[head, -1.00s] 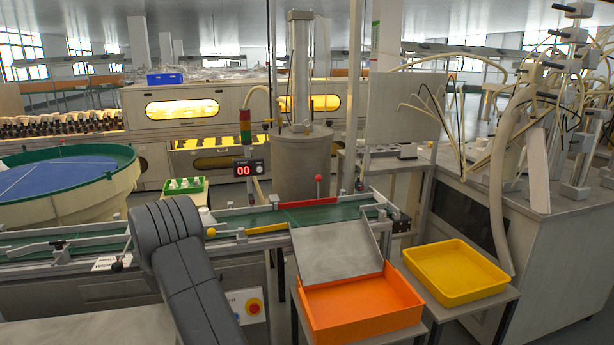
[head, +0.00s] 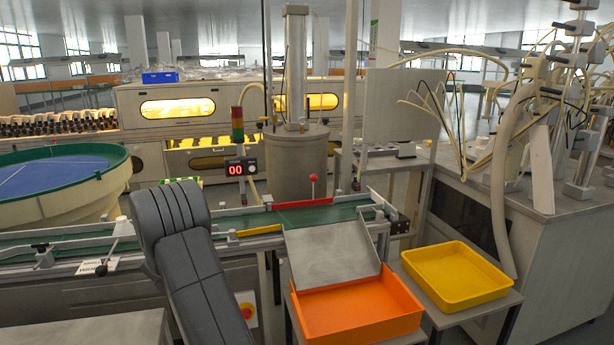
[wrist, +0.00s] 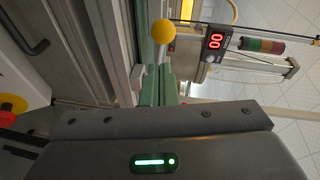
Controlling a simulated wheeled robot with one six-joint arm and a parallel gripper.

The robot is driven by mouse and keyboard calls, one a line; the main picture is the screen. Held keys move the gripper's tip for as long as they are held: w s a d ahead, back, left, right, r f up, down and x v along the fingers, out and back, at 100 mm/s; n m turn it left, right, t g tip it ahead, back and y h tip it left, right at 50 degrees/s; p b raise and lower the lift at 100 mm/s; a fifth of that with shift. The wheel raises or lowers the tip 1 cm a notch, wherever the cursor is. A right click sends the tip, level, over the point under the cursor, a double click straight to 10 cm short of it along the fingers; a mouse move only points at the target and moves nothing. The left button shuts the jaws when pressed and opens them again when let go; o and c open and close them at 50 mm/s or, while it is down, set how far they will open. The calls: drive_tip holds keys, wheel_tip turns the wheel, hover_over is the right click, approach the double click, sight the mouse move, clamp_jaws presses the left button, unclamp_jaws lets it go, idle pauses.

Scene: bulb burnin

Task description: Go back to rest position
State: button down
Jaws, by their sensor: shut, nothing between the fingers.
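My arm (head: 195,265), dark grey, rises in front of the conveyor (head: 262,219) in the head view. My gripper is hidden in that view. In the wrist view, the dark grey body of my gripper (wrist: 162,118) fills the lower part, with a lit green bar on it. It is shut and holds nothing.
An orange tray (head: 352,328) lies below a grey sloping plate, with a yellow tray (head: 458,292) to its right. A counter (head: 236,170) reads 00 under a stack light. A round blue-topped table (head: 55,178) stands at left. A red-knobbed lever (head: 313,178) stands behind the conveyor.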

drive_tip(key=shift+s+d+n+g+y+b, duration=0.3)
drive_tip(key=shift+d+n+y+b, duration=0.5)
drive_tip(key=shift+y, duration=0.25)
drive_tip(key=shift+s+d+n+g+y+b, duration=0.15)
drive_tip(key=shift+s+d+n+y+b, duration=0.1)
drive_tip(key=shift+d+n+y+b, duration=0.7)
drive_tip(key=shift+s+d+n+g+y+b, duration=0.3)
drive_tip(key=shift+d+n+y+b, duration=0.3)
drive_tip(key=shift+d+y, duration=0.45)
drive_tip(key=shift+d+y, duration=0.1)
drive_tip(key=shift+y, duration=0.25)
drive_tip(key=shift+s, duration=0.1)
